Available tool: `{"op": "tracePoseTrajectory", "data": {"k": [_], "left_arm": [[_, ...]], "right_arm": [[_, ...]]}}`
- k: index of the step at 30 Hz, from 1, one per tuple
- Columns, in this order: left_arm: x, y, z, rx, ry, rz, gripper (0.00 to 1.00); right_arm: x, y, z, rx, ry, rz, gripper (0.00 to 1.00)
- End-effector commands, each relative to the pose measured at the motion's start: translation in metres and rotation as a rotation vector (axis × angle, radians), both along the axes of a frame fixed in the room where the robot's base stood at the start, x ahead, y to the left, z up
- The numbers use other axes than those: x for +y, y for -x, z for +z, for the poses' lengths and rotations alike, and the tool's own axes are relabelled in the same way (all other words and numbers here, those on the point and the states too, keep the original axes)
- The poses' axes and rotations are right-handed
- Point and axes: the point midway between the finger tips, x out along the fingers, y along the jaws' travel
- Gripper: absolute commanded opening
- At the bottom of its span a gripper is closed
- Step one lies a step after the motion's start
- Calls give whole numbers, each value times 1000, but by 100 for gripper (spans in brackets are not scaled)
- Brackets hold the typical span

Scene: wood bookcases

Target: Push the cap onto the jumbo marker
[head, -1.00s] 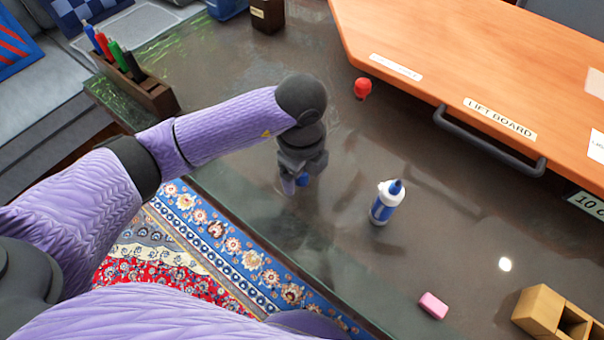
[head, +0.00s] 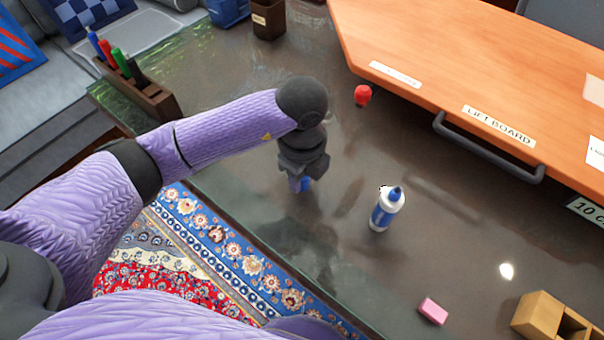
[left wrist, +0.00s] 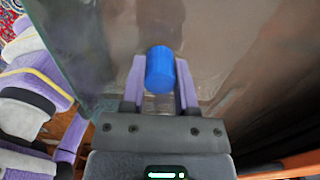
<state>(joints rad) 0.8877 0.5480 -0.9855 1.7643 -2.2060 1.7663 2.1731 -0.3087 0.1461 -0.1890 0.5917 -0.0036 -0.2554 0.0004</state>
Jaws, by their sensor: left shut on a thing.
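The jumbo marker (head: 381,216) stands upright on the dark table, white with a blue band and a bare blue tip. The blue cap (head: 305,184) is in my left gripper (head: 300,184), to the left of the marker and apart from it. In the left wrist view the cap (left wrist: 160,70) sits between the two purple fingers of my left gripper (left wrist: 160,84), which are shut on it. The cap is low over the table; I cannot tell if it touches the surface. My right gripper does not show.
A red object (head: 362,95) stands behind the marker. A pink block (head: 433,311) and a wooden box with compartments (head: 540,316) are at the lower right. An orange board (head: 450,80) with a dark handle (head: 490,147) is at the back right. The table between cap and marker is clear.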

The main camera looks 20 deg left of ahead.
Motion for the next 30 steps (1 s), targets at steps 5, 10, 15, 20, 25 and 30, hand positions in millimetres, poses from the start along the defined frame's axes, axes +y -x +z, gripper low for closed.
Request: {"op": "tracePoseTrajectory", "data": {"k": [5,10,15,20,25,30], "left_arm": [[0,-1,46,-8,1,-1,0],[0,-1,79,-6,1,0,0],[0,0,93,-3,0,0,0],[0,0,94,-1,0,0,0],[0,0,93,-1,0,0,0],[0,0,93,-1,0,0,0]], "right_arm": [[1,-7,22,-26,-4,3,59],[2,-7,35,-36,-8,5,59],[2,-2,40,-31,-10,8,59],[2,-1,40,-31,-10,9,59],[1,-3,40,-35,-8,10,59],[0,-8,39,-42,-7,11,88]]}}
